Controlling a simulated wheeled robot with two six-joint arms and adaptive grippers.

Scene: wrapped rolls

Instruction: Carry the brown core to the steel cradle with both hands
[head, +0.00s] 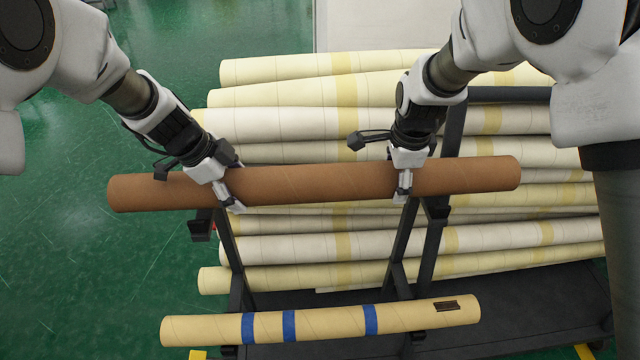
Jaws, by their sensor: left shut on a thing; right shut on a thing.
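The brown core (310,187), a long plain cardboard tube, lies nearly level across the head view, its right end slightly higher in the picture. My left gripper (230,190) is shut on it left of its middle. My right gripper (404,186) is shut on it right of its middle. Both grippers reach over the tube from above. A dark metal rack (403,240) stands under and behind it, with short bracket arms just below the tube; I cannot tell whether the tube touches them. No separate steel cradle can be made out for sure.
Several cream and yellow wrapped rolls (300,122) are stacked behind the rack's posts. A tan tube with blue bands (330,321) lies on the lower brackets in front. Green floor (80,270) is open at the left. A pale panel (385,25) stands at the back.

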